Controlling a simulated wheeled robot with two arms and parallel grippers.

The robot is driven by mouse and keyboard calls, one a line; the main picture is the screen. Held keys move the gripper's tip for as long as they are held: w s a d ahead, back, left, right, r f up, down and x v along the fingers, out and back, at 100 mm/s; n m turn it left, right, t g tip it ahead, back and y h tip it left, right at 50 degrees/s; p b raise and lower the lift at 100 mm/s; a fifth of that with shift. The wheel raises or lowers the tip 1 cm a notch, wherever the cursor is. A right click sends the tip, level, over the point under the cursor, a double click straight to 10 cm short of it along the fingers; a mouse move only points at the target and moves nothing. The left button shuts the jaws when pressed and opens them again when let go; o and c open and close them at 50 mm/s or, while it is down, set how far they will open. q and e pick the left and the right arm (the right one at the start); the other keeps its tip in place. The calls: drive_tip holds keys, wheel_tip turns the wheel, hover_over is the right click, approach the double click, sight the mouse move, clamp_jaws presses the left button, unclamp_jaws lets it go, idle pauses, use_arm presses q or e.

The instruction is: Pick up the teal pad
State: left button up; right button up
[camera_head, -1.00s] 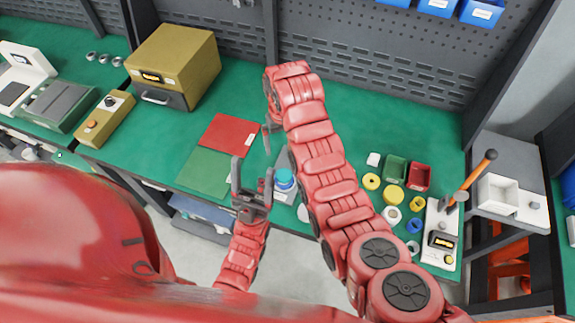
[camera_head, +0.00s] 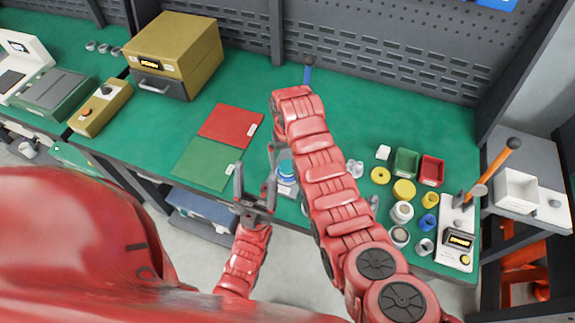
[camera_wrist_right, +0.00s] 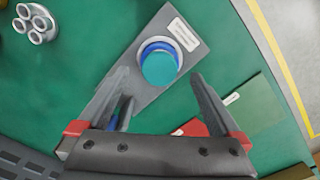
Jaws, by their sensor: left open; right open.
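The teal pad (camera_wrist_right: 159,68) is round and sits on a blue and white round piece (camera_wrist_right: 170,47) on a grey labelled plate (camera_wrist_right: 150,88). In the head view the teal pad (camera_head: 287,168) is partly hidden by my right arm. My right gripper (camera_wrist_right: 160,74) is open, with its fingers on either side of the pad in the wrist picture; I see no contact. In the head view most of this gripper is hidden behind the arm. My left gripper (camera_head: 254,180) is open and empty, left of the plate at the table's front edge.
A red sheet (camera_head: 231,124) and a green sheet (camera_head: 206,163) lie left of the pad. A yellow box (camera_head: 172,50) stands at the back left. Several rings, cups and small bins, including a red bin (camera_head: 432,170), stand right of my right arm. The table behind the sheets is clear.

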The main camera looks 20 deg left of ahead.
sight(288, 167)
drive_tip(key=shift+w+f+p, duration=0.1)
drive_tip(key=shift+f+p, duration=0.4)
drive_tip(key=shift+f, duration=1.2)
drive_tip(key=shift+c, duration=0.3)
drive_tip(key=c, duration=1.5)
drive_tip(key=shift+r, duration=0.1)
